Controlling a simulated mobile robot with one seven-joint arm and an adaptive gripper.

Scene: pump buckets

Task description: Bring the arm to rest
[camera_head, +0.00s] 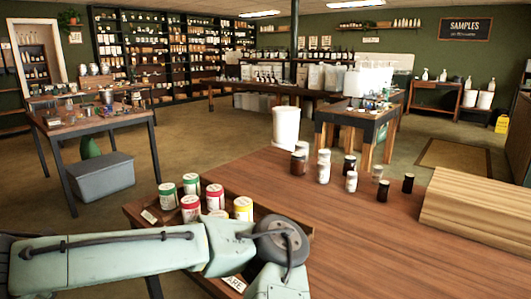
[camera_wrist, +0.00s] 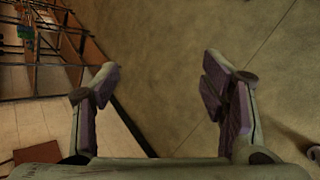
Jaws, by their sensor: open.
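My gripper (camera_wrist: 160,95) shows in the wrist view with its two fingers wide apart and nothing between them. Behind the fingers is bare greenish floor, with a paler floor strip at the lower left. In the head view my pale green arm crosses the lower left in front of the near wooden table (camera_head: 350,225). The gripper itself is out of the head view.
Lidded jars in red, green and yellow, such as a red one (camera_head: 215,196), stand beside my arm at the table's left end. Several small bottles, one dark (camera_head: 383,191), stand along the far edge. A wooden block (camera_head: 475,215) lies right. The table's middle is clear.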

